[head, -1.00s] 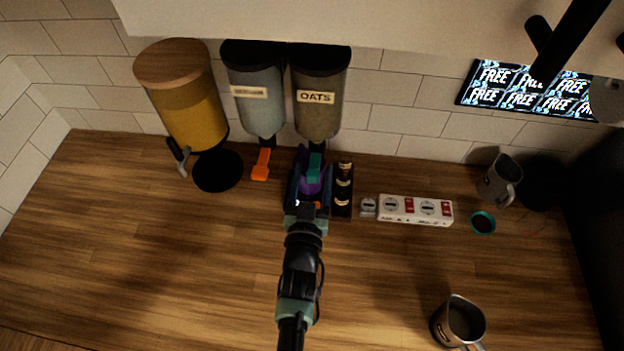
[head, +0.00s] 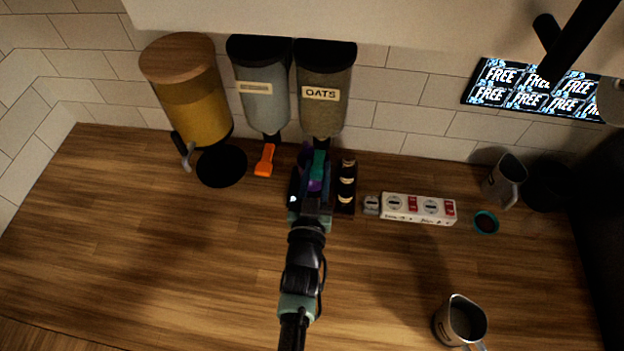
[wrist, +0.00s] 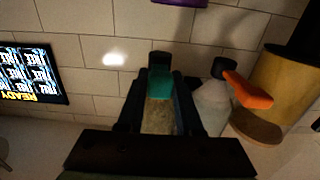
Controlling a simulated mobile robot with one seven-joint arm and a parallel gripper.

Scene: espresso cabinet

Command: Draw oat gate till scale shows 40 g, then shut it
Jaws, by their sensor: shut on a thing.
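The dispenser labelled OATS (head: 325,112) hangs on the back wall, dark-topped, with grainy tan contents. Its teal gate handle (head: 319,163) sticks out at the bottom. My gripper (head: 315,190) reaches up to this handle from the front and is shut on it. In the wrist view the teal handle (wrist: 160,84) lies between my fingers, with the oats body (wrist: 159,117) behind. A purple vessel (head: 315,184) is under the outlet, mostly hidden by my gripper. I cannot make out the scale or a reading.
Left of the oats stand a blue-grey dispenser (head: 265,100) with an orange handle (head: 264,160) and a yellow wood-topped container (head: 192,100). The front left counter is clear.

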